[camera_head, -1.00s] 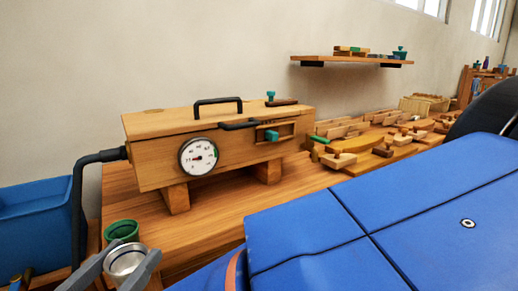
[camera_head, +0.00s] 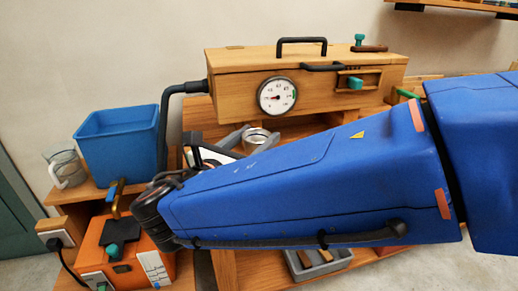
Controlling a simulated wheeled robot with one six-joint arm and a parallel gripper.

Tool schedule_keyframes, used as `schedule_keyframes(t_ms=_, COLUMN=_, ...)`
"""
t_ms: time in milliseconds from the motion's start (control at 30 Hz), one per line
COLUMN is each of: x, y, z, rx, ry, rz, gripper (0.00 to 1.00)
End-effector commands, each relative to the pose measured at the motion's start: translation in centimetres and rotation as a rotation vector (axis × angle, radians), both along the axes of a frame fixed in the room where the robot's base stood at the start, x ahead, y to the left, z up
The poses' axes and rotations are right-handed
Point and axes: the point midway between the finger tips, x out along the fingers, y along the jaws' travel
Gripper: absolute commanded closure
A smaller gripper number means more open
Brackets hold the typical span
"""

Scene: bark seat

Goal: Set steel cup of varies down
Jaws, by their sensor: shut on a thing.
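The steel cup (camera_head: 256,134) is a small silver cup with a round open top, seen near the middle of the view. My gripper (camera_head: 252,141) is shut on it, with a grey finger on its left side; the other finger is mostly hidden. The cup is in front of the wooden steamer-like box, above or at the bench top; my blue arm hides its base, so I cannot tell whether it touches the wood.
The wooden box (camera_head: 232,73) with a dial stands on the bench (camera_head: 200,116). A blue bin (camera_head: 117,143), a glass jug (camera_head: 66,168) and an orange machine (camera_head: 136,250) are at the left. A grey tray (camera_head: 318,263) sits low. My arm covers much of the bench.

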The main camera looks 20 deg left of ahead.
Motion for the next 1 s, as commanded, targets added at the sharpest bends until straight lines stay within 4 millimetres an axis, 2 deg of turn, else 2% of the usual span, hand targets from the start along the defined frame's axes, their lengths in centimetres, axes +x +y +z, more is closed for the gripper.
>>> schedule_keyframes(t_ms=100, x=0.8, y=-0.3, z=0.0, rx=0.000, ry=0.000, rz=-0.002, gripper=0.76)
schedule_keyframes(t_ms=233, x=1.0, y=-0.3, z=-0.5, rx=-0.002, ry=0.000, rz=0.000, gripper=0.76)
schedule_keyframes(t_ms=500, x=0.9, y=-0.2, z=-3.4, rx=-0.003, ry=0.001, rz=0.000, gripper=0.76)
schedule_keyframes(t_ms=867, x=0.9, y=-0.2, z=-3.7, rx=0.000, ry=0.000, rz=0.000, gripper=0.76)
schedule_keyframes(t_ms=900, x=0.9, y=-0.2, z=-3.7, rx=0.000, ry=0.000, rz=0.000, gripper=0.44)
schedule_keyframes(t_ms=967, x=0.9, y=-0.2, z=-3.7, rx=0.000, ry=0.000, rz=0.000, gripper=0.32)
schedule_keyframes(t_ms=1000, x=0.9, y=-0.2, z=-3.7, rx=0.000, ry=0.000, rz=0.000, gripper=0.32)
